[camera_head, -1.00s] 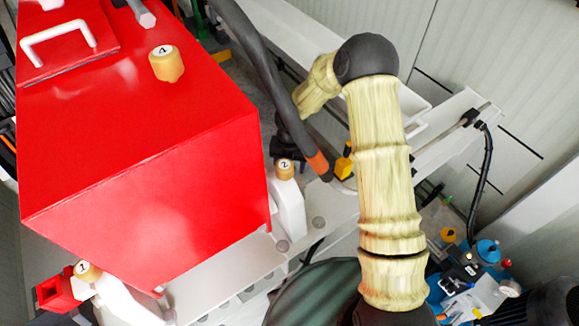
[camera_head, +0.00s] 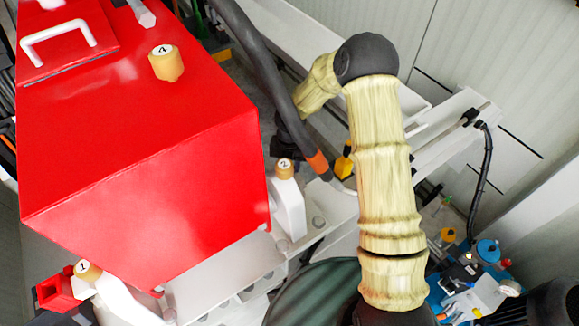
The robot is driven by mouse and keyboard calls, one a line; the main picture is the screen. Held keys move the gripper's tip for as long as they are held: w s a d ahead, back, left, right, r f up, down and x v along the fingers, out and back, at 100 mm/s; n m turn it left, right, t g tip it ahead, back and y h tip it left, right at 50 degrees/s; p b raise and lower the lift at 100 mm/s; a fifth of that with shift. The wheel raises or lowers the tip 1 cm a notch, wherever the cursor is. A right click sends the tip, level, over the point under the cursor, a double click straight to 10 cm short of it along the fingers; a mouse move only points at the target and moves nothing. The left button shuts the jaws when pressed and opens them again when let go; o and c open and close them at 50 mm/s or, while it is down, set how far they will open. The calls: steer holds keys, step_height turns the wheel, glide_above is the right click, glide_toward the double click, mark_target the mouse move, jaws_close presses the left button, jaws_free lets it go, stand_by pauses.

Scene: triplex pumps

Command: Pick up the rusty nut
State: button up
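I cannot make out a rusty nut in the camera_head view. My arm, in a beige sleeve, rises from the bottom, bends at a black elbow and runs down to the left behind a dark hose. A dark part at its far end (camera_head: 285,147) may be my gripper. It is partly hidden by the hose, and I cannot see its fingers or whether it holds anything.
A large red box (camera_head: 140,150) fills the left, with a white handle (camera_head: 58,45) and numbered brown caps. A cluttered blue area (camera_head: 470,280) lies at lower right, and pale walls stand at right.

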steer(key=shift+r, duration=0.15)
step_height(320, 180, up, 18)
steer(key=b, duration=0.3)
stand_by(0.4)
